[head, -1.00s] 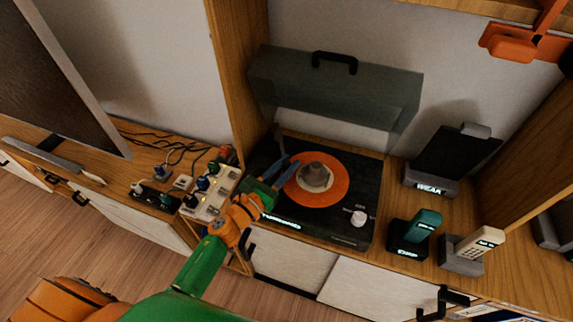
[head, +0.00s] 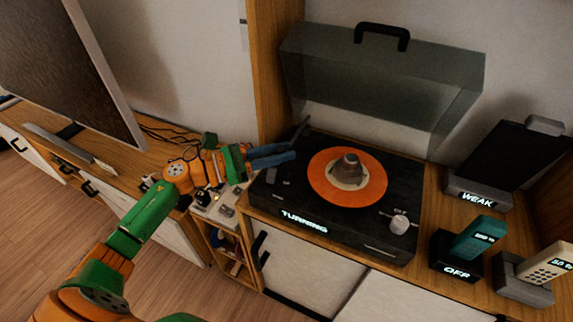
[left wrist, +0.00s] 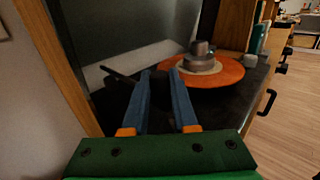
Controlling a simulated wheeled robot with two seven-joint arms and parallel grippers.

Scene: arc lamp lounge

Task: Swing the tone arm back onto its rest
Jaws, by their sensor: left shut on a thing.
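The record player (head: 400,250) stands on the wooden cabinet with its smoky lid (head: 380,80) raised. An orange record (head: 320,183) with a grey-brown cone-like piece (head: 350,170) at its middle lies on it. The front display (head: 304,221) reads "TURNING". The dark tone arm (head: 301,131) shows at the player's back left, off the record; it also shows in the left wrist view (left wrist: 118,75). My left gripper (head: 292,152), with blue fingers, is shut on the tone arm left of the record. The exact grip point and the rest are hard to make out. My right gripper is out of view.
A wooden upright (head: 268,70) stands close behind my left gripper. A panel with knobs (head: 217,203) lies below my left forearm. Handsets in docks (head: 470,247) stand right of the player, with a "WEAK" stand (head: 480,193) behind. The raised lid stands over the player's back.

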